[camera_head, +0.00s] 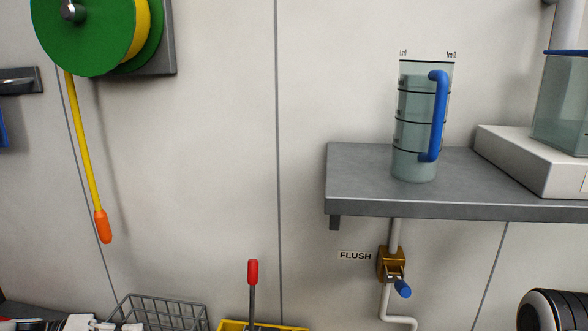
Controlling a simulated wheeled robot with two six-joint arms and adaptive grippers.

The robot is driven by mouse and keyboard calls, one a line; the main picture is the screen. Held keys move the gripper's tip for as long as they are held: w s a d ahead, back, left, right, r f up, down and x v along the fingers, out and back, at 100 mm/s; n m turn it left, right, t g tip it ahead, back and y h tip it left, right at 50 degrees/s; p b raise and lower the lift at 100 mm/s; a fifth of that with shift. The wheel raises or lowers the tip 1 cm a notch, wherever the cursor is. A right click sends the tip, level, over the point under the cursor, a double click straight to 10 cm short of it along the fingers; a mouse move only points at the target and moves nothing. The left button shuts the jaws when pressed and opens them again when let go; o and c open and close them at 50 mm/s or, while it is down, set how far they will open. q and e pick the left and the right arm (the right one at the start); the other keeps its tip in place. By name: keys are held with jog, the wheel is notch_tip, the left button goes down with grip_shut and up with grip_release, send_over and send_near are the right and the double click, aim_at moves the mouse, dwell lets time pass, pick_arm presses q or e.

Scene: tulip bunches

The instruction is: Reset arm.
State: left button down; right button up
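Part of my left arm shows at the bottom left edge, with white and dark pieces of what looks like my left gripper (100,324) cut off by the frame. Its fingers are not clear enough to tell open from shut. It is low, close to the left side of a grey wire basket (165,310). A rounded black and white link of my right arm shows at the bottom right corner. My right gripper is out of view. No tulips are in view.
A grey shelf (360,187) holds a clear jug (414,130) with a blue handle and a white box (530,160). Below is a brass valve (391,263) marked FLUSH. A green reel (85,35) hangs a yellow hose (85,150). A red-tipped lever (253,272) rises beside a yellow rim (235,326).

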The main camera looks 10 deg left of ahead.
pick_arm(q)
jog(key=s+d+f+m+g+y+p, duration=0.1)
jog(key=s+d+f+m+g+y, duration=0.1)
jog(key=s+d+f+g, duration=0.4)
jog(key=s+d+f+m+g+y+p, duration=0.15)
jog(key=d+f+g, duration=0.25)
jog(key=d, duration=0.4)
jog(key=s+d+f+m+g+y, duration=0.1)
jog(key=s+d+f+y, duration=0.1)
jog(key=s+f+y, duration=0.35)
jog(key=s+d+f+m+y, duration=0.1)
jog(key=s+f+y, duration=0.1)
jog(key=s, duration=0.6)
jog(key=s+d+f+m+g+y, duration=0.1)
jog(key=s+d+f+m+y, duration=0.15)
jog(key=s, duration=0.35)
jog(key=w+f+n+t, duration=0.1)
jog(key=w+n+t, duration=0.2)
jog(key=w+t, duration=0.15)
notch_tip(320, 180, up, 38)
jog(key=p, duration=3.9)
jog(key=shift+w+r+y, duration=0.15)
jog(key=shift+w+y, duration=0.2)
jog(key=shift+a, duration=0.1)
